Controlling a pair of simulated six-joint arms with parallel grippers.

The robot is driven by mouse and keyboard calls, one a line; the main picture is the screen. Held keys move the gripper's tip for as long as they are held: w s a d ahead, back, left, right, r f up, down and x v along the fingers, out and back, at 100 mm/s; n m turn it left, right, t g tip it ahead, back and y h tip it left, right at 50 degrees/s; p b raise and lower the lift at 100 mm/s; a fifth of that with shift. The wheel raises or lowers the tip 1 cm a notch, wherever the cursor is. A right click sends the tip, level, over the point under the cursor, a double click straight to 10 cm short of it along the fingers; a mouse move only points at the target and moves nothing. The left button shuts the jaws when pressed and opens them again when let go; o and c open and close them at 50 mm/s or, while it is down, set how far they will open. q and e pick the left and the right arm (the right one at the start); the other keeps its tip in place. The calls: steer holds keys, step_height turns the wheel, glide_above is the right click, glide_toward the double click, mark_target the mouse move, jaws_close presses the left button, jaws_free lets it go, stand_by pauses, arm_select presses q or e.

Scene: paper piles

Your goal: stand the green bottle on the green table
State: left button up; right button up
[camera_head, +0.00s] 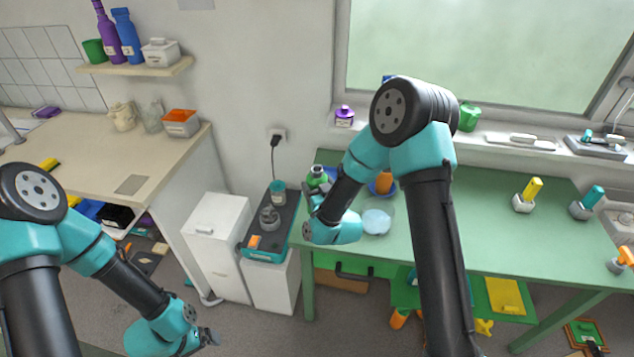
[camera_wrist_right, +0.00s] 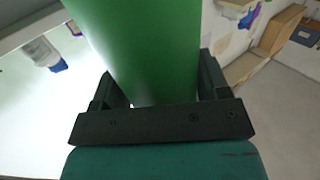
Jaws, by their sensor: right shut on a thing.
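The green bottle (camera_head: 317,176) is at the left end of the green table (camera_head: 450,225), with its neck up in the head view. My right gripper (camera_head: 311,196) is shut on it. In the right wrist view the green bottle (camera_wrist_right: 150,45) fills the space between the dark fingers of my right gripper (camera_wrist_right: 155,95). My wrist hides the bottle's lower part in the head view, so I cannot tell whether its base touches the table. My left gripper (camera_head: 212,338) is at the bottom left, away from the bottle. Its fingers are too small to read.
A blue bowl (camera_head: 372,187) with an orange thing and a pale bowl (camera_head: 377,222) stand just right of my right gripper. Left of the table is a teal-based device (camera_head: 270,235). The table's front middle is clear.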

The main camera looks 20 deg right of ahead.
steer(key=shift+f, duration=2.55)
steer(key=shift+f, duration=0.55)
steer(key=o, duration=1.1)
steer(key=shift+s, duration=0.1)
